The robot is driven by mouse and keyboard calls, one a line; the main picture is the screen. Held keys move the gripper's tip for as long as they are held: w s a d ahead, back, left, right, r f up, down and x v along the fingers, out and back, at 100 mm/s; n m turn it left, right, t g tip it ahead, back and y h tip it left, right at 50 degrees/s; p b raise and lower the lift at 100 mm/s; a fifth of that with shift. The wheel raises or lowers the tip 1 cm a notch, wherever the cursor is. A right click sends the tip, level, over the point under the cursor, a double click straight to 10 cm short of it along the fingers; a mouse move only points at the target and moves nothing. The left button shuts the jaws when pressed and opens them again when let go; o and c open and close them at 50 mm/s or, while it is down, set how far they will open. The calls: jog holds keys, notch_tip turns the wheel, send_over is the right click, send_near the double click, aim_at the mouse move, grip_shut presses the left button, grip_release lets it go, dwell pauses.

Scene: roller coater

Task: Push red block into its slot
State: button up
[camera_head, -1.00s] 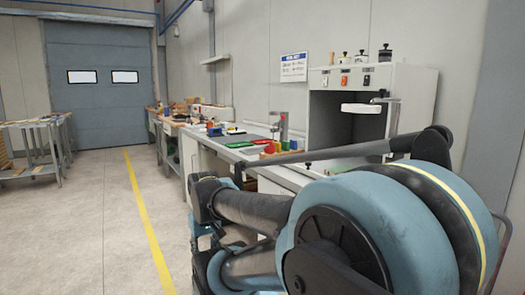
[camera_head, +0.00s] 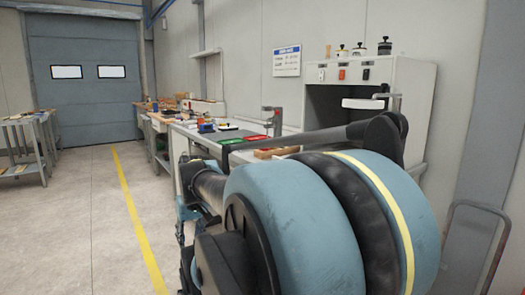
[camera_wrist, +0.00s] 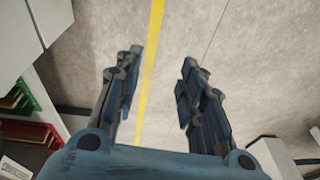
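I cannot pick out the red block or its slot for certain. In the head view, a red tray (camera_head: 257,138) and a green tray (camera_head: 231,141) lie on the workbench, next to a brown wooden piece (camera_head: 276,153) partly covered by my arm. In the wrist view, a green tray (camera_wrist: 22,96) and a red tray (camera_wrist: 36,131) show at the left edge, to the left of my gripper. My gripper (camera_wrist: 162,57) is open and empty, with its fingers apart over the floor. The head view does not clearly show the gripper.
A grey cabinet (camera_head: 418,93) with knobs and a shelf stands at the right end of the bench. A metal cart frame (camera_head: 481,207) is at the far right. The floor (camera_head: 66,230) left of the yellow line is free, with another table (camera_head: 28,150) beyond.

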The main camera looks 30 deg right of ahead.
jog(key=w+d+r+t+y, duration=0.3)
jog(key=w+d+r+t, duration=0.2)
jog(key=w+d+r, duration=1.05)
jog(key=s+d+r+t+h, duration=0.1)
jog(key=d+r+t, duration=0.3)
jog(key=d, duration=1.2)
jog(key=s+d+r+t+h, duration=0.15)
jog(key=d+r, duration=0.45)
jog(key=d, duration=0.9)
jog(key=shift+n+t, duration=0.35)
jog(key=shift+n, duration=0.05)
jog(key=x, duration=1.2)
jog(key=shift+d+r, duration=0.1)
jog(key=shift+d, duration=0.05)
jog(key=shift+d+x, duration=0.1)
jog(key=shift+x, duration=1.25)
jog(key=shift+d+x, duration=0.15)
jog(key=shift+x, duration=1.2)
jog(key=shift+c, duration=0.3)
grip_shut()
